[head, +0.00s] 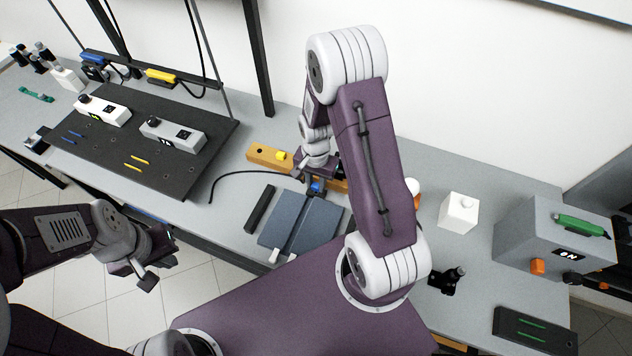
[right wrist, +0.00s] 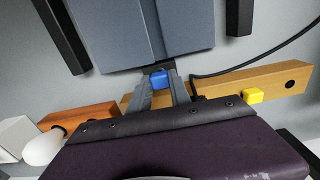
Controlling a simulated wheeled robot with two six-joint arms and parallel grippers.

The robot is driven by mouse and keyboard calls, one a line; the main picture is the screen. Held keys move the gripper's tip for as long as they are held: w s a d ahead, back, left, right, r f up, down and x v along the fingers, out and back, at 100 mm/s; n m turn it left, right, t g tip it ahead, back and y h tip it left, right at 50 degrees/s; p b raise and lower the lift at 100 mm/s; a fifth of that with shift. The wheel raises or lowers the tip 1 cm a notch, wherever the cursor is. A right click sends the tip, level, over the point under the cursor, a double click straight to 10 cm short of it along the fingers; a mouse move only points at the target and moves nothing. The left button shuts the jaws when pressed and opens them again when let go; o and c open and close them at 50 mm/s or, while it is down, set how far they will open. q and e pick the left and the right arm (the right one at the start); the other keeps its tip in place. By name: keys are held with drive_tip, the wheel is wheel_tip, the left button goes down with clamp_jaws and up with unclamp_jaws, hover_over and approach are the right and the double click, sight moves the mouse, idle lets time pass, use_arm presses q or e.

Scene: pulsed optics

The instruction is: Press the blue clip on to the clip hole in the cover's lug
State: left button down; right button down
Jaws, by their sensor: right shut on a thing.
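The blue clip (right wrist: 160,80) is between the fingertips of my right gripper (right wrist: 161,92), which is shut on it. In the head view the blue clip (head: 316,187) shows under my right gripper (head: 315,182), at the far edge of the slate-blue cover (head: 290,216). In the right wrist view the clip is right at the cover's dark lug (right wrist: 157,67). The clip hole is hidden, and I cannot tell whether the clip is seated in it. My left gripper (head: 154,273) is empty and open, off the table's front edge.
A wooden rack (head: 262,153) with a yellow clip (head: 281,156) stands behind the cover. Dark bars flank the cover, one of them on its left (head: 260,208). A black cable (head: 235,174) runs nearby.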

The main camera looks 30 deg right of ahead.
drive_tip(key=shift+f+b, duration=0.4)
drive_tip(key=shift+f, duration=0.2)
drive_tip(key=shift+f+b, duration=0.4)
drive_tip(key=shift+f, duration=0.15)
drive_tip(key=c, duration=1.1)
unclamp_jaws()
wheel_tip(320, 180, up, 9)
drive_tip(key=shift+r, duration=0.1)
wheel_tip(320, 180, up, 4)
drive_tip(key=p, duration=0.4)
